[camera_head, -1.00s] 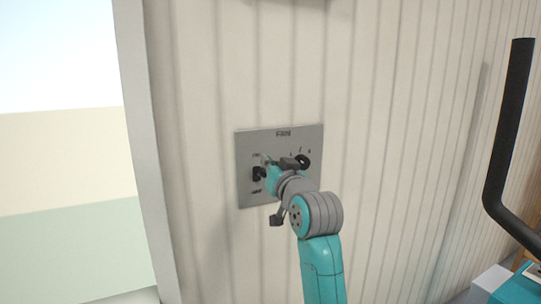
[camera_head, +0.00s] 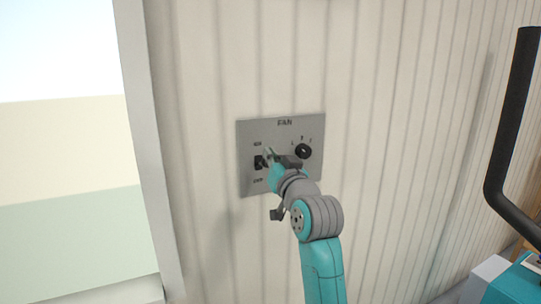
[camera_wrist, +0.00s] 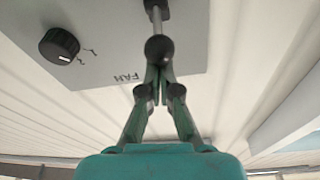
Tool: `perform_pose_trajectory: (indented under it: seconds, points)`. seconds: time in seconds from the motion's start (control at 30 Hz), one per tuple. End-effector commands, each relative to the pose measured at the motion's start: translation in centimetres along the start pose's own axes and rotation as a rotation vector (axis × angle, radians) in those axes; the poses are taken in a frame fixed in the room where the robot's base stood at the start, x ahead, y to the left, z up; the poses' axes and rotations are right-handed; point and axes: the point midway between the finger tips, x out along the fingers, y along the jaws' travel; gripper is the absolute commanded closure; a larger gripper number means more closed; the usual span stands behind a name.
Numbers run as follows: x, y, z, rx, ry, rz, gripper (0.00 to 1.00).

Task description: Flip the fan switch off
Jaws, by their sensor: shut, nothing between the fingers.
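The grey fan panel (camera_head: 285,135) is on the wall in the head view. The fan switch (camera_head: 259,162) is a black toggle at the panel's left, with small labels above and below it. In the wrist view its lever (camera_wrist: 158,46) is a metal rod with a black ball end, seen upside down. My gripper (camera_head: 268,156) is beside the switch, shut and empty. In the wrist view my gripper's fingertips (camera_wrist: 158,72) lie just at the ball; I cannot tell whether they touch it. The lever's exact tilt is unclear in the head view.
A round black knob (camera_head: 303,151) is on the panel's right side, close to my wrist; it also shows in the wrist view (camera_wrist: 59,46). A white frame edge (camera_head: 150,150) runs down at the left. The ribbed wall around the panel is bare.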

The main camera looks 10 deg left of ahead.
Motion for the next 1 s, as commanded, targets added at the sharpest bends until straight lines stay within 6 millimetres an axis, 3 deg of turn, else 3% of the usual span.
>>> perform_pose_trajectory:
  seconds: [0.37,0.63,1.0]
  points:
    - [-0.9,0.3,1.5,0.013,0.166,-0.031,1.00]
    - [-1.6,0.6,2.8,0.012,0.171,-0.032,1.00]
    - [-1.5,0.6,2.0,0.011,0.174,-0.032,1.00]
